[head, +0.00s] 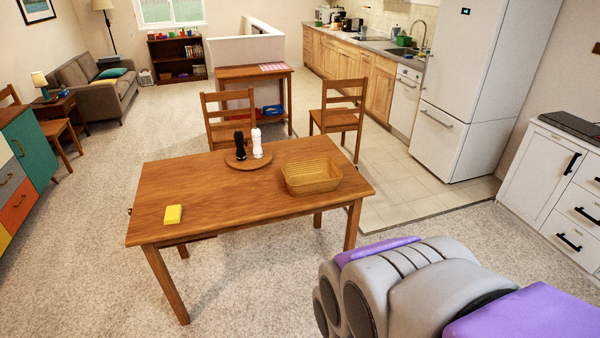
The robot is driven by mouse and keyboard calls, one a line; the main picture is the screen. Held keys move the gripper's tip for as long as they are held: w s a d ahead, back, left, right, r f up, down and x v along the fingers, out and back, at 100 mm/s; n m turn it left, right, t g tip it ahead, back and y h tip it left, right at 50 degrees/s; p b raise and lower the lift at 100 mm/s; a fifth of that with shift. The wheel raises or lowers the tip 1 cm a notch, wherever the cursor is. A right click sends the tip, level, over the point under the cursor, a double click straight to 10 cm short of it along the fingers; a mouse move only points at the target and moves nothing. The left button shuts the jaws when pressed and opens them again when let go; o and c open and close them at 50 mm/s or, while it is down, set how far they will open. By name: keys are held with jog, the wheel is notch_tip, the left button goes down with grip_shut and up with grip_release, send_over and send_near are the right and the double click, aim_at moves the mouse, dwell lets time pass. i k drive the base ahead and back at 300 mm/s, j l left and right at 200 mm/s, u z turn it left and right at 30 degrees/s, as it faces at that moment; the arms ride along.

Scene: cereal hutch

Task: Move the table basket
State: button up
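The table basket (311,178) is a tan woven, open-topped basket. It stands upright near the right end of the wooden dining table (200,198) and looks empty. Part of my arm shows in grey and purple at the lower right of the head view, in front of the table and apart from the basket. My gripper's fingers cannot be seen.
A round wooden board (237,165) with a black and a white shaker (257,143) is left of the basket. Two chairs (338,117) stand behind the table. A white cabinet (545,170) is at right. Carpet around is clear.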

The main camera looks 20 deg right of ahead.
aim_at(304, 178)
jog(key=i+l, duration=0.3)
jog(key=i, duration=0.2)
jog(key=i+l, duration=0.3)
jog(key=i, duration=0.15)
jog(key=i+l, duration=0.3)
jog(key=i, duration=0.2)
jog(key=i+l, duration=0.3)
jog(key=i, duration=0.2)
jog(key=z, duration=0.05)
